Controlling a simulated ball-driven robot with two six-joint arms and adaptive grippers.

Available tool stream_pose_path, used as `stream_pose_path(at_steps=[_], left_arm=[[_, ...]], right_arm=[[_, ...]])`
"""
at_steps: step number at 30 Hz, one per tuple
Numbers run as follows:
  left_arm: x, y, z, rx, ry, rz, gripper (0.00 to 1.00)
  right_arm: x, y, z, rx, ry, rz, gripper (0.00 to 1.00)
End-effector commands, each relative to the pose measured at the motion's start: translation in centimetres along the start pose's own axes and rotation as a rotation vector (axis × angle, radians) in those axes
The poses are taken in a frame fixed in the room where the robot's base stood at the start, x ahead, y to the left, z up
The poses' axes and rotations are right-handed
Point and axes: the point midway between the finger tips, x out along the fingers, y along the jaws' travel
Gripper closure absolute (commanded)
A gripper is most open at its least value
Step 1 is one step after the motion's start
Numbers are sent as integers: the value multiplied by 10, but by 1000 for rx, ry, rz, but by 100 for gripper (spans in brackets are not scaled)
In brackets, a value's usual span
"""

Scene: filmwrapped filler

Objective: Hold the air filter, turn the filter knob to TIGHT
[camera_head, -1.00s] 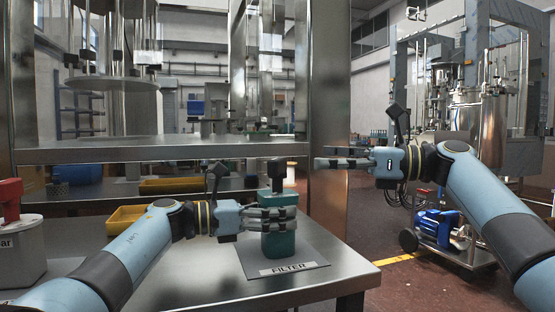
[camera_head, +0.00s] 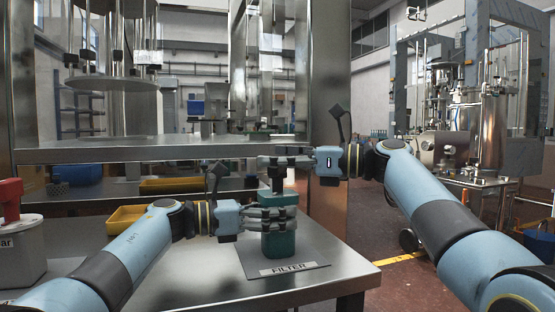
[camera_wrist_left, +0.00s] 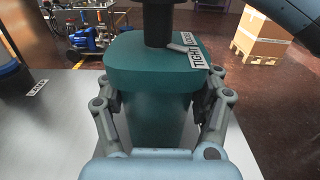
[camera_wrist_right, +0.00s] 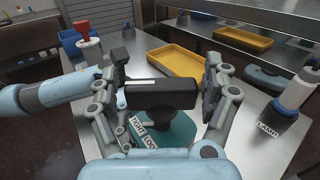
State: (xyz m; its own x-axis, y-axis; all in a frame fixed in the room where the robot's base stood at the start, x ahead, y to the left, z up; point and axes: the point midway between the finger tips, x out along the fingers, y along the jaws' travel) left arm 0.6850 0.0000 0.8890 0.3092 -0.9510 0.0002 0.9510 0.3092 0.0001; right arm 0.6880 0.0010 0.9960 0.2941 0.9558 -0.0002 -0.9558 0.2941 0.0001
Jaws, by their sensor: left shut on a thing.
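The air filter (camera_head: 279,242) is a teal block with a black T-shaped knob (camera_head: 277,182) on top, upright on the grey FILTER mat (camera_head: 307,258). My left gripper (camera_head: 272,219) is shut on the filter body; the left wrist view shows a finger on each side of the body (camera_wrist_left: 155,110). My right gripper (camera_head: 275,161) is at knob height, and its open fingers stand on both sides of the black knob bar (camera_wrist_right: 162,95), with a gap at the right. TIGHT and LOOSE labels (camera_wrist_left: 199,59) sit on the filter's top, with a grey pointer (camera_wrist_left: 179,47) close by.
A yellow tray (camera_head: 124,219) and a grey container with a red top (camera_head: 12,240) stand at the left. A metal shelf (camera_head: 160,152) runs behind the filter.

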Motion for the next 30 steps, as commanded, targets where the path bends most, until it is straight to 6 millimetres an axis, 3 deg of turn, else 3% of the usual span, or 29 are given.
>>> stream_pose_path(at_steps=[1,10,30], left_arm=[[0,-1,-2,-4,2,-1,77],[0,0,-2,-5,2,-1,77],[0,0,-2,-5,2,0,77]], right_arm=[[0,0,0,0,0,0,27],[0,0,0,1,0,1,64],[0,0,-1,1,2,-199,64]])
